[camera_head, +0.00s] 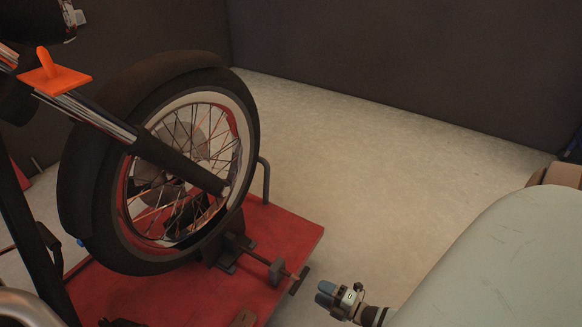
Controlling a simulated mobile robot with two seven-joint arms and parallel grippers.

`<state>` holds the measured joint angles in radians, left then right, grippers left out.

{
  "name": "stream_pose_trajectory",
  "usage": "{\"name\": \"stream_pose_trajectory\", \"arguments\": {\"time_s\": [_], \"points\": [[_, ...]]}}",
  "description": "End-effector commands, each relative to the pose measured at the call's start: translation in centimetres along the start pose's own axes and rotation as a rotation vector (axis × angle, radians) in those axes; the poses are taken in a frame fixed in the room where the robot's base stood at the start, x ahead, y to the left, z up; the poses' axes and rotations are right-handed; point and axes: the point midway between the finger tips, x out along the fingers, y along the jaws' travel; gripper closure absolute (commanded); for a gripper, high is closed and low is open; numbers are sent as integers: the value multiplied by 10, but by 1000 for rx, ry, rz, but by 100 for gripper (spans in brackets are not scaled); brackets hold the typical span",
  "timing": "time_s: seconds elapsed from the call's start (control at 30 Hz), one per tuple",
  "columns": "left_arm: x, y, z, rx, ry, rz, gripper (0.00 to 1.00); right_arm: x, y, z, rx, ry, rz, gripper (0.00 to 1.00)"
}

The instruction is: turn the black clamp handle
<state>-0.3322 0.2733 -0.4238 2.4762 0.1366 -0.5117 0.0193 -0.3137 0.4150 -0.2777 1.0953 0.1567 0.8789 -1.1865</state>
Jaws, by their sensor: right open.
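The black clamp handle (299,280) is a short dark bar at the end of a rod, at the right edge of the red lift platform (180,292). The rod runs left to the black wheel clamp (229,250) at the foot of the motorcycle wheel (243,120). My right gripper (325,293) is just right of the handle, its bluish fingertips pointing left towards it. It is open and looks empty, with a small gap between it and the handle. My left gripper is not in view.
A metal hoop (266,180) rises from the platform's edge behind the wheel. An orange piece (57,78) sits on the motorcycle's fork at upper left. The pale floor (390,170) right of the platform is clear up to the dark wall (420,60).

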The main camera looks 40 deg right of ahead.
Motion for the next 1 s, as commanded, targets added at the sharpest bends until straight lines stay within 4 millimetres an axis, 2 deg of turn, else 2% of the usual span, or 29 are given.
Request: {"name": "stream_pose_trajectory", "arguments": {"time_s": [0.03, 0.2, 0.4, 0.5, 0.7, 0.93, 0.97, 1.0], "points": [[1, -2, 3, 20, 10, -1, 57, 13, -2, 1, -1, 1, 4, 45], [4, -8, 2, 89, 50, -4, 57, 50, -3, 1, 0, 2, 4, 45], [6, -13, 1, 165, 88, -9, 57, 86, -3, 0, 1, 1, 2, 45], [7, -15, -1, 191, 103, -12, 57, 98, -2, 1, 1, 0, 1, 45], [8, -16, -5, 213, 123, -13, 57, 107, 0, 0, 2, -1, 0, 45], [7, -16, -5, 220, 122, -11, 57, 107, 0, 0, 2, -1, 0, 45], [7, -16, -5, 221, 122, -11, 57, 107, 0, 0, 2, -1, -1, 49], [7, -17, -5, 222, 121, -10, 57, 107, 0, 0, 2, -1, 0, 59]]}}
